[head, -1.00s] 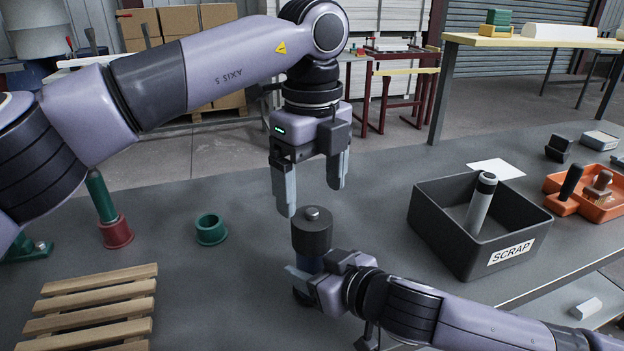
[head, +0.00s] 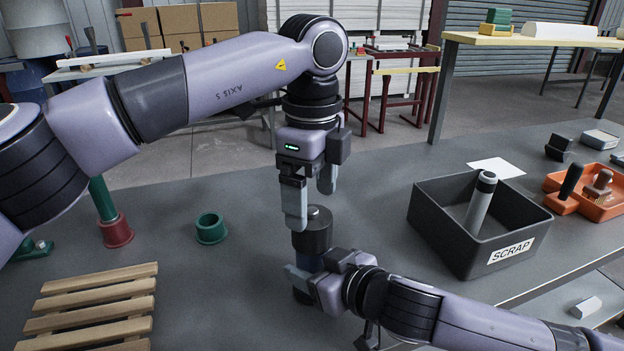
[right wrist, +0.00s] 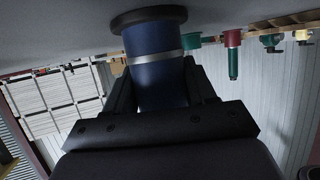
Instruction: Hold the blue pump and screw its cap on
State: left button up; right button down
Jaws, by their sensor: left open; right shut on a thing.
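The blue pump (right wrist: 156,60) stands upright on the bench, and the right wrist view shows its blue body with a silver band. My right gripper (head: 308,275) is shut around the pump's body low down; it also shows in the right wrist view (right wrist: 158,92). The dark grey cap (head: 312,236) with a light knob sits on top of the pump. Whether its thread is engaged cannot be seen. My left gripper (head: 311,203) points down over the cap, open, its fingers around the knob's height. The near finger partly covers the cap's left side.
A dark scrap bin (head: 455,235) holding a grey cylinder stands to the right. An orange tray (head: 597,205) lies beyond it. A wooden pallet (head: 95,310), a green ring (head: 211,229) and a red-and-green piece (head: 116,232) are at left. The bench between them is clear.

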aim_at(312, 216)
pick_arm(q)
notch_tip(312, 216, down, 6)
dwell(0.4)
jog(key=c, duration=1.1)
jog(key=shift+o, duration=0.2)
jog(key=m, duration=1.3)
jog(key=shift+m, duration=0.4)
jog(key=o, duration=1.2)
jog(key=shift+c, duration=0.2)
